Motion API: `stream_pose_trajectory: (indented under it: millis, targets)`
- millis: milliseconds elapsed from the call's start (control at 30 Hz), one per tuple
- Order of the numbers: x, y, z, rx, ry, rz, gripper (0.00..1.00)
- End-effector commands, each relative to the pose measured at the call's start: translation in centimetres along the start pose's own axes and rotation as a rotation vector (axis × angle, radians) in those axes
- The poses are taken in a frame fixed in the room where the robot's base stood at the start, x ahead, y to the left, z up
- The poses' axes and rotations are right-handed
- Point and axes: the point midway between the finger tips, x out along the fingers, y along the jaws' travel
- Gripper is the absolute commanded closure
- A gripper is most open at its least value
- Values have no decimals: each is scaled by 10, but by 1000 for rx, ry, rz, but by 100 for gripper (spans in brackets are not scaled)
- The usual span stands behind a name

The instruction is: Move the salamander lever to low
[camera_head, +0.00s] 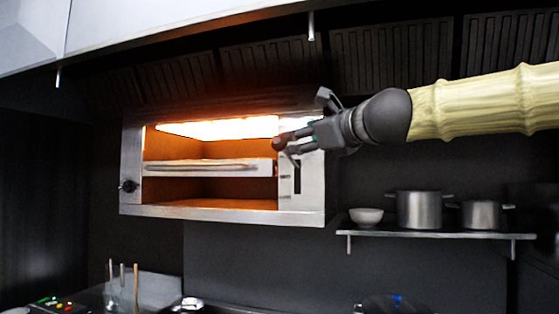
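The salamander (228,209) is a steel box on the dark wall, glowing orange inside. Its right front panel has a dark vertical slot (297,179). A reddish-brown round knob (278,143), which looks like the lever's end, shows beside the upper end of the slot. The lever's shaft is mostly hidden by my fingers. My gripper (291,141) comes in from the right, with its fingers at the knob. I cannot tell whether they touch or grip it.
A rack shelf (205,169) sits inside the salamander, and a dark knob (128,186) is on its left side. A wall shelf (440,235) at right carries a white bowl (366,217) and two steel pots (419,210). A hood with vents hangs above.

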Motion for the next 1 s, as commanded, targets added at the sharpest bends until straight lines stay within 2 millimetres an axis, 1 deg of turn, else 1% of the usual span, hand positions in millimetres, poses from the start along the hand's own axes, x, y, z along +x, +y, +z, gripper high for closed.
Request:
stream_pose_trajectory:
  millis: [33, 133, 267, 400, 800, 1000]
  targets:
    - [0, 2, -4, -1, -2, 0, 42]
    - [1, 2, -5, -1, -1, -1, 42]
    - [11, 1, -5, 0, 0, -2, 42]
    - [31, 2, -5, 0, 1, -1, 42]
    - [82, 3, -4, 1, 0, 1, 42]
    - [101, 2, -4, -1, -1, 1, 42]
